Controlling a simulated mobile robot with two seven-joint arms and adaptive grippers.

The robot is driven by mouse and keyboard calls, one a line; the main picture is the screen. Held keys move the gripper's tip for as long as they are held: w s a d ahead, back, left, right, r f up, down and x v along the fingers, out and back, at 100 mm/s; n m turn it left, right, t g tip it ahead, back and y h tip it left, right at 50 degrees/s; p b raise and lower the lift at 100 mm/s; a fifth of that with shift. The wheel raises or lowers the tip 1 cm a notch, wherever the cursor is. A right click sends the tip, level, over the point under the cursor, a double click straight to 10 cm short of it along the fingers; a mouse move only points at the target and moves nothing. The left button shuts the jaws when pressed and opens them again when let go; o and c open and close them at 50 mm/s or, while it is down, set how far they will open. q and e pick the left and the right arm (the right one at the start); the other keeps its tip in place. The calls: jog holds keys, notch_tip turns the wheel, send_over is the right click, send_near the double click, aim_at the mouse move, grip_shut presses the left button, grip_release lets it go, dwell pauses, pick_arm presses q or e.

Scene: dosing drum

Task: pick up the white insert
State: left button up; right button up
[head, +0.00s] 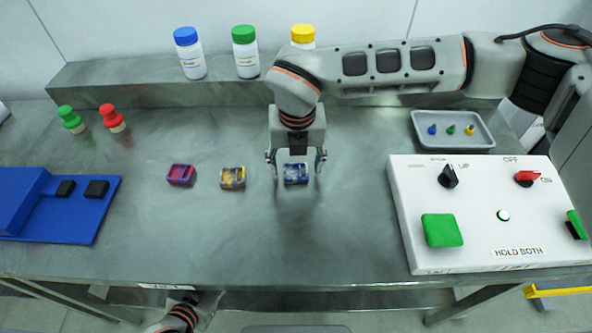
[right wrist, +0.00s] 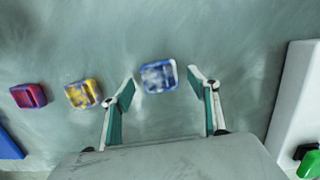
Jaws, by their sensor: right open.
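Three small inserts lie in a row on the grey table. The rightmost one, blue-edged with a whitish middle (head: 296,174), also shows in the right wrist view (right wrist: 158,76); no plain white insert shows. My right gripper (head: 295,168) points down over it, open. In the right wrist view its fingertips (right wrist: 161,82) stand on either side of the insert, with clear gaps. I cannot tell how far above the table they are. Of my left arm only a wrist part shows at the bottom edge of the head view; its fingers do not show.
The yellow insert (head: 232,177) and the red-purple insert (head: 181,175) lie to the left. A white control box (head: 410,222) and a grey tray (head: 480,146) stand at the right. A blue fixture (head: 75,223) is at the left. Bottles stand on the back ledge (head: 130,85).

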aim_at(295, 174)
jog(key=shift+w+f, duration=0.1)
jog(key=shift+f, duration=0.55)
jog(key=c, duration=1.1)
jog(key=shift+c, duration=0.2)
jog(key=shift+r, duration=0.15)
notch_tip(295, 174, up, 20)
jog(key=b, duration=0.1)
jog(key=shift+a, duration=0.15)
